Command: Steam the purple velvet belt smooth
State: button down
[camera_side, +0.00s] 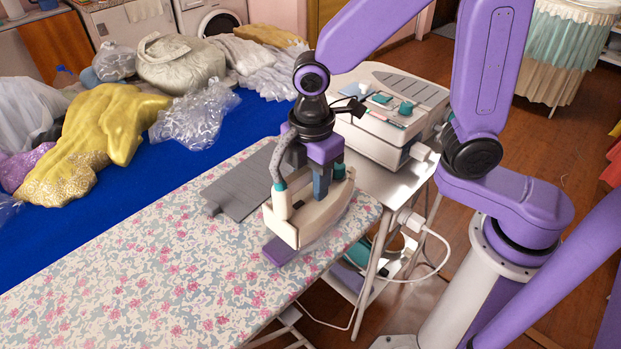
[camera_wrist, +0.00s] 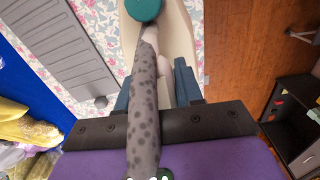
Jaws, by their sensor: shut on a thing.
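The purple velvet belt (camera_side: 278,252) shows as a short flat piece on the floral ironing board, sticking out at the iron's lower left end. The rest of it is hidden, and it is not visible in the wrist view. My gripper (camera_side: 321,186) is shut on the cream steam iron (camera_side: 309,216), over the board's right end. The iron's underside rests on or just above the belt; I cannot tell which. In the wrist view, dark blue fingers (camera_wrist: 155,88) flank the cream iron body (camera_wrist: 178,35), with a teal knob (camera_wrist: 143,9) beyond.
A grey speckled hose (camera_wrist: 142,115) runs from the iron past my gripper. A grey ribbed rest (camera_side: 240,188) lies on the floral board (camera_side: 150,270) left of the iron. The steam station (camera_side: 378,133) stands behind right. Gold fabric (camera_side: 95,140) and plastic-wrapped bundles lie on blue cloth (camera_side: 185,165).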

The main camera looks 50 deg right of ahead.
jog(key=shift+d, duration=1.3)
jog(key=shift+r, duration=3.55)
